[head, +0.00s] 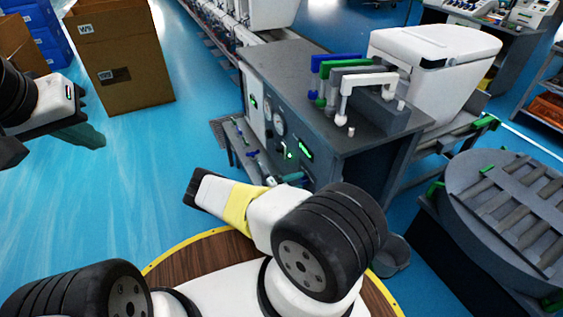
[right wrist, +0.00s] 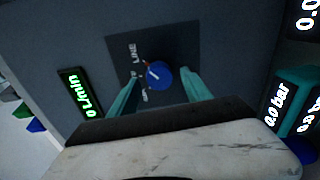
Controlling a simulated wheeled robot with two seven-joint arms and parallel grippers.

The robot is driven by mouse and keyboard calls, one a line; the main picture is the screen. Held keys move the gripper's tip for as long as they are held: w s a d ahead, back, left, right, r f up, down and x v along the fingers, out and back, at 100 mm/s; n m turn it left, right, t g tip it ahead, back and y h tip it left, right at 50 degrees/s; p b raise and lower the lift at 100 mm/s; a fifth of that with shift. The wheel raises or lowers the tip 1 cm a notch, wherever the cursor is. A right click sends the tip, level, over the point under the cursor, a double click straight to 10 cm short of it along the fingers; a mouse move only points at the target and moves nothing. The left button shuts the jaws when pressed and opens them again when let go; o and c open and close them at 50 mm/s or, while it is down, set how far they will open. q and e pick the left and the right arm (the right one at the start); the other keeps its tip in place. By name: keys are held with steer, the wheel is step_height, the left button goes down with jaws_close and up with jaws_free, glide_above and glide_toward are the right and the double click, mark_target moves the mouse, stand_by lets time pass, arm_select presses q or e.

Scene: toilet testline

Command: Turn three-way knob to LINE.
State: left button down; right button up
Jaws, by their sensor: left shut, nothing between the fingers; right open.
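The three-way knob (right wrist: 161,79) is a round blue knob on a dark square plate, with a white and red pointer mark. The mark points to the upper left in the right wrist view; which label it meets is hard to tell. LINE is printed at the plate's upper left, with smaller labels below it. My right gripper (right wrist: 161,76) is open, its teal fingers on either side of the knob; contact cannot be told. My left gripper (head: 88,134) is shut and empty, above the blue floor at the left of the head view, far from the knob.
A green 0 L/min display (right wrist: 80,95) is left of the knob, and a 0.0 bar display (right wrist: 276,103) is to its right. The grey test bench (head: 290,70) carries coloured handles (head: 345,75). A cardboard box (head: 120,65) stands behind my left gripper.

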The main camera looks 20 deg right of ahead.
steer(key=a, duration=0.7)
steer(key=shift+s+a+r, duration=0.15)
steer(key=shift+s+a, duration=0.2)
steer(key=shift+a, duration=0.05)
steer(key=s+a+r+m+g+y, duration=0.25)
steer(key=r+y, duration=0.45)
steer(key=r, duration=1.1)
steer(key=s+a+r+m+g+y, duration=0.1)
steer(key=a+r+m+y, duration=0.15)
steer(key=r+y, duration=0.95)
steer(key=s+a+r+n+t, duration=0.2)
steer(key=s+a+r+t, duration=0.2)
steer(key=s+r, duration=0.6)
steer(key=s+a+r+n+t, duration=0.1)
steer(key=s+a+r+t, duration=0.3)
steer(key=s+r, duration=0.7)
step_height(320, 180, up, 5)
steer(key=shift+s+r+n+y, duration=0.15)
steer(key=shift+s+n+y, duration=0.15)
steer(key=shift+n, duration=0.1)
